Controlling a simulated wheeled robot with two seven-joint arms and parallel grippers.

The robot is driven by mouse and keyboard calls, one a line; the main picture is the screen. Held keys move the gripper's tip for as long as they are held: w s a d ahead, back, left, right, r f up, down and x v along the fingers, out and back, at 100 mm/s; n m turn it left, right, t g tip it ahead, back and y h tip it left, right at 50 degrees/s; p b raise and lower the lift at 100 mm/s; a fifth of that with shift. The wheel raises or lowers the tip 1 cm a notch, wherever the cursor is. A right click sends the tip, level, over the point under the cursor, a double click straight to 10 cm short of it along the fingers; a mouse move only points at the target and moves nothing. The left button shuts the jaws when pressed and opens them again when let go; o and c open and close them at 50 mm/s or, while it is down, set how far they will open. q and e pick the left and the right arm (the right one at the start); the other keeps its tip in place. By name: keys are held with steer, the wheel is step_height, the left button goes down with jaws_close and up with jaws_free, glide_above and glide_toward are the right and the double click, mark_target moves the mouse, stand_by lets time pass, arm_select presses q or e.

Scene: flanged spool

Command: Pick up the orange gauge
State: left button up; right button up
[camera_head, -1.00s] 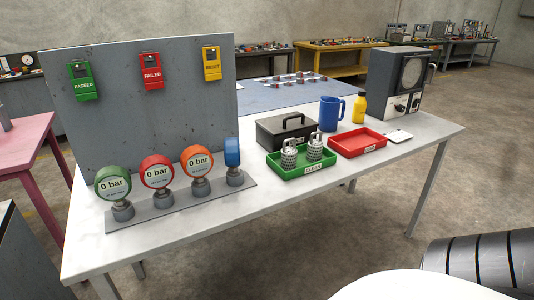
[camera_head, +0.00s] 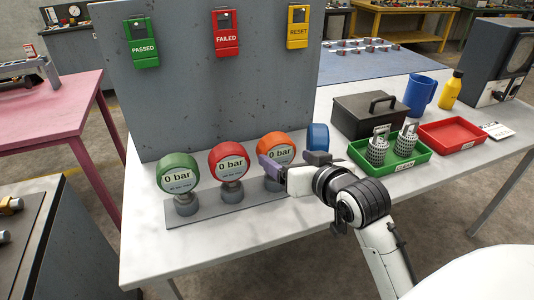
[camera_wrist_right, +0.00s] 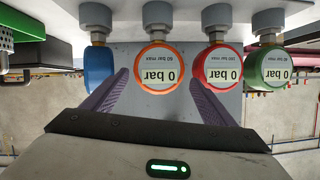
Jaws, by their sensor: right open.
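The orange gauge (camera_head: 276,147) stands upright on the grey base strip, its lower part partly hidden by my right gripper in the head view. In the right wrist view the orange gauge (camera_wrist_right: 160,70) appears upside down, between the two purple-grey fingers. My right gripper (camera_head: 292,166) is open in front of the gauge; its fingertips also show in the wrist view (camera_wrist_right: 160,85). I cannot tell whether either finger touches it. My left gripper is not in view.
The red gauge (camera_head: 228,160) and blue gauge (camera_head: 318,137) flank the orange one closely; a green gauge (camera_head: 177,174) is farther left. A grey panel (camera_head: 190,90) stands behind. A green tray (camera_head: 390,165) with two metal parts and a black box (camera_head: 368,118) are to the right.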

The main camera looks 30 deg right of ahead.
mark_target(280, 154)
steer(key=x, duration=0.2)
steer(key=shift+w+d+f, duration=0.1)
steer(key=shift+w+f, duration=0.15)
steer(key=shift+f, duration=0.05)
steer(key=x, duration=0.4)
steer(key=shift+w+d+f, duration=0.1)
steer(key=shift+w+f, duration=0.05)
steer(key=shift+w, duration=0.25)
steer(key=shift+w+f, duration=0.1)
steer(key=shift+w, duration=0.1)
steer(key=c, duration=0.9)
steer(key=shift+c, duration=1.1)
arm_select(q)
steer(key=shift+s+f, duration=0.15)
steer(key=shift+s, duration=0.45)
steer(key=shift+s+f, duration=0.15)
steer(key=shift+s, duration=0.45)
